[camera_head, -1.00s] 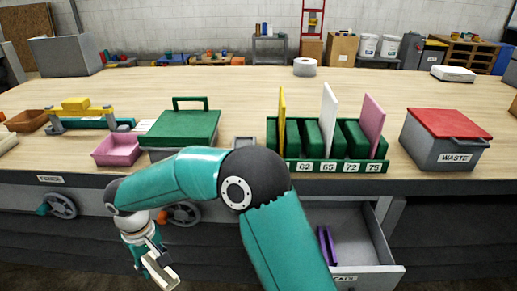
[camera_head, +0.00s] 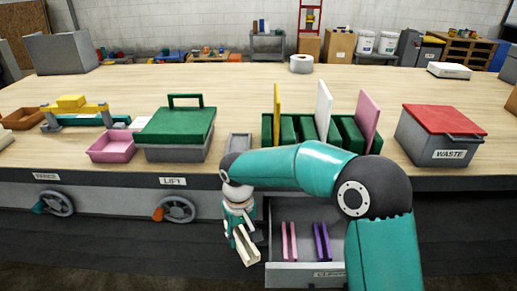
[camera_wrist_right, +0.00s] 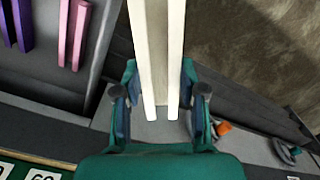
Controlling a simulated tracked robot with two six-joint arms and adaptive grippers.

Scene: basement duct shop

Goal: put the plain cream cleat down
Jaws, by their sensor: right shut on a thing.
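The plain cream cleat (camera_head: 247,246) is a pale channel strip. My right gripper (camera_head: 238,226) is shut on it and holds it tilted in front of the bench, just left of the open drawer (camera_head: 282,275). In the right wrist view the cleat (camera_wrist_right: 150,60) shows as two long pale walls between the fingers of my right gripper (camera_wrist_right: 160,105). A pink cleat (camera_head: 289,241) and a purple cleat (camera_head: 321,242) stand in the drawer, apart from each other. They also show at the upper left of the wrist view. My left gripper is out of view.
The bench edge (camera_head: 120,182) carries two handwheels (camera_head: 55,203) below it. On top are a green-lidded box (camera_head: 175,128), a pink tray (camera_head: 112,146), a green rack (camera_head: 266,130) with upright panels, and a red-lidded waste bin (camera_head: 440,150). Drawer floor left of the pink cleat looks bare.

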